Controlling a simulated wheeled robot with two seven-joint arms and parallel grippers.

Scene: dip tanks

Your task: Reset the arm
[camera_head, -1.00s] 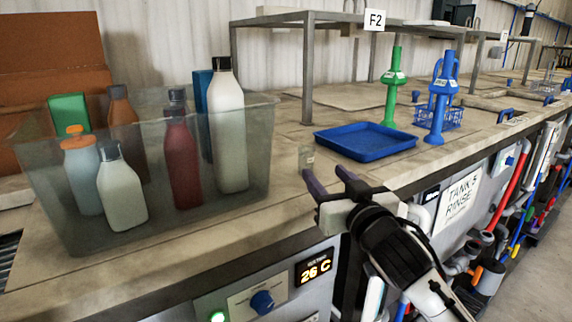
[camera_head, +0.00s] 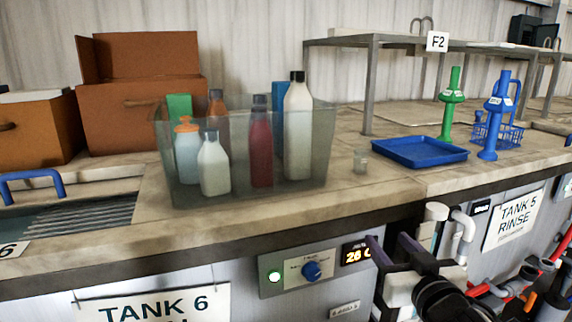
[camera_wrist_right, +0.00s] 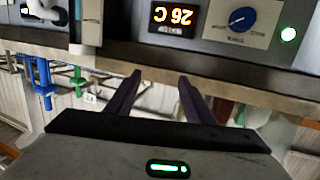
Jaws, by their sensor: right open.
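My right gripper (camera_head: 392,252) is at the lower right of the head view, in front of the counter's front edge and just right of the lit temperature display (camera_head: 357,253). Its two dark fingers are apart, with nothing between them. In the right wrist view the same open fingers (camera_wrist_right: 158,88) point at the counter front, and the picture is upside down. My left gripper is in neither view.
A blue tray (camera_head: 419,152) and green (camera_head: 449,105) and blue (camera_head: 495,115) tools stand right. Brown boxes (camera_head: 140,95) stand back left. Pipes (camera_head: 463,225) run below.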

